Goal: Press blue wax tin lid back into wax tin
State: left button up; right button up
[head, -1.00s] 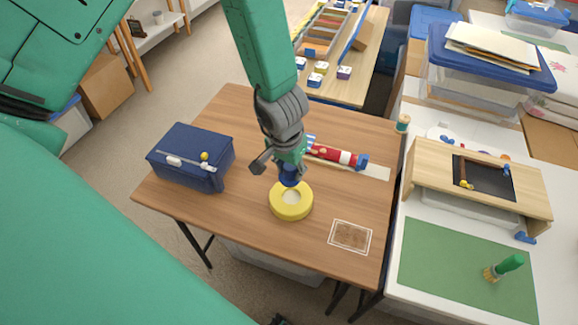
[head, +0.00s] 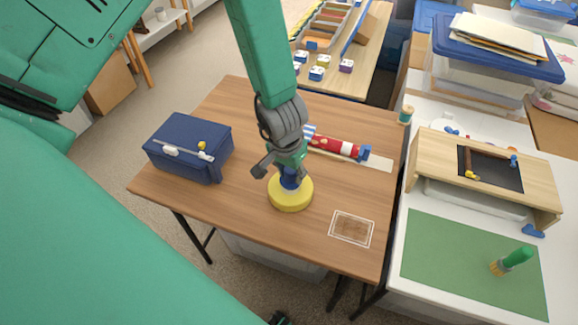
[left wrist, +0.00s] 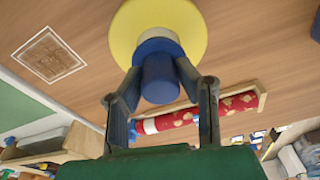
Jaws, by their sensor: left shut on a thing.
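The yellow wax tin (head: 290,198) is a round ring-shaped tin standing on the wooden table. It fills the top of the left wrist view (left wrist: 190,30). The blue wax tin lid (head: 290,183) has a flat disc and a knob (left wrist: 160,80). My left gripper (head: 286,172) is shut on the knob, with one finger on each side of it in the left wrist view (left wrist: 158,85). The lid's disc is over the middle of the tin, at its opening, and looks roughly level. I cannot tell whether it is fully seated. My right gripper is not in view.
A navy case (head: 188,148) stands at the table's left. A red patterned roll (head: 335,146) lies behind the tin, and a framed brown patch (head: 352,229) is to its right. A wooden stand (head: 485,165) and a green mat (head: 470,265) are on the white surface at right.

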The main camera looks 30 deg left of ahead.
pick_arm(q)
jog(key=shift+d+f, duration=0.15)
jog(key=shift+d, duration=0.15)
jog(key=shift+a+f, duration=0.1)
jog(key=shift+a, duration=0.45)
jog(key=shift+d, duration=0.7)
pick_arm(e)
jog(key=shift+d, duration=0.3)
pick_arm(q)
jog(key=shift+a, duration=0.35)
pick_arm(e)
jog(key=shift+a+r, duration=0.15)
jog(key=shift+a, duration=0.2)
pick_arm(q)
jog(key=shift+a+p, duration=0.1)
jog(key=shift+p, duration=0.35)
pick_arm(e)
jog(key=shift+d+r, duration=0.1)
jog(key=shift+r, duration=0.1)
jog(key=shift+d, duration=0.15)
pick_arm(q)
jog(key=shift+a, duration=0.1)
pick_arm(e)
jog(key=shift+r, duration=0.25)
pick_arm(q)
jog(key=shift+f+b, duration=0.5)
jog(key=shift+f, duration=0.5)
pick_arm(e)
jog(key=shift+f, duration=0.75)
